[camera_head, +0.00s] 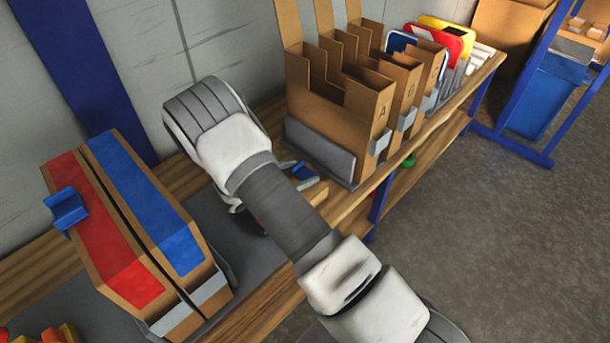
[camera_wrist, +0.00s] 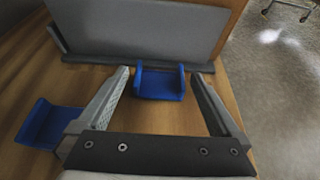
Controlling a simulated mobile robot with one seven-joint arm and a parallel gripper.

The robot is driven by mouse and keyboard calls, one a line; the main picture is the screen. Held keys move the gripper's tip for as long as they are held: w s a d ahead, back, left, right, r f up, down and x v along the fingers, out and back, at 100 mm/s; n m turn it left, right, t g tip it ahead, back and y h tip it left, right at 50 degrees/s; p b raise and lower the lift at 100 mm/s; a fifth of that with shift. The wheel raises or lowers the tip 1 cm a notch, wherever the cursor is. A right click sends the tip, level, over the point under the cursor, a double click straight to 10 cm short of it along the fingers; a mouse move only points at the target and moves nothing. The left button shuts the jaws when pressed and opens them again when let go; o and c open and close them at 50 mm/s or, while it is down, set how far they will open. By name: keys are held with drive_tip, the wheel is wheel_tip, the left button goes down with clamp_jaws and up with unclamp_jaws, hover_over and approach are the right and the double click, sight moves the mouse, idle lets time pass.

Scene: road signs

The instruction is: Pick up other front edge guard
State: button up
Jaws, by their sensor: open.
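A blue edge guard (camera_wrist: 160,84) lies on the wooden bench in front of a grey upright plate, between the fingertips of my gripper (camera_wrist: 161,74). My gripper is open, with a finger on either side of this guard and gaps between. A second blue edge guard (camera_wrist: 48,125) lies on the bench outside the left finger. In the head view, one blue guard (camera_head: 304,171) shows partly beside my arm, below the cardboard holders. Another blue edge guard (camera_head: 66,208) sits on the left edge of the red-striped box (camera_head: 105,235). My arm hides much of the bench around the gripper.
Cardboard holders (camera_head: 340,100) stand on a grey base behind the guard. A blue-striped box (camera_head: 150,205) stands beside the red-striped one. Coloured signs (camera_head: 440,40) stand farther along the bench. Open floor (camera_head: 480,220) lies to the right of the bench's edge.

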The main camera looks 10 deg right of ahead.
drive_tip(key=shift+w+d+f, duration=0.15)
drive_tip(key=shift+w+d, duration=0.1)
drive_tip(key=c, duration=1.2)
drive_tip(key=shift+c, duration=0.2)
